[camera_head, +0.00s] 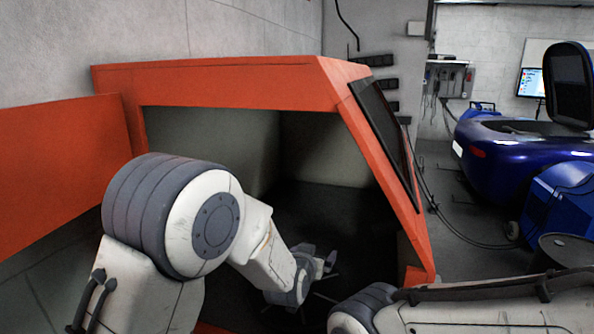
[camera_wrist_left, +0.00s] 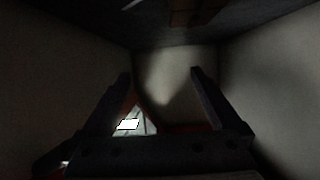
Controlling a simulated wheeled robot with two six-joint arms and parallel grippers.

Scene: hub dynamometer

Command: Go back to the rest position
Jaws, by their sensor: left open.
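My left arm reaches from the left into an orange-framed box (camera_head: 230,86) with a dark floor and pale inner walls. My left gripper (camera_head: 322,264) is small and dark in the head view, inside the box opening. In the left wrist view the gripper (camera_wrist_left: 160,76) has its two fingers spread wide, with nothing between them. Pale box walls (camera_wrist_left: 270,80) surround it there. My right arm shows at the bottom right of the head view, in front of the box's right side; its gripper is out of view.
The box's slanted right edge carries a dark panel (camera_head: 383,130). An orange panel (camera_head: 60,170) stands at the left. A blue car-like body (camera_head: 500,155) and blue machine (camera_head: 562,205) stand at the right. Cables (camera_head: 455,238) cross the floor there. A lit monitor (camera_head: 530,83) is behind.

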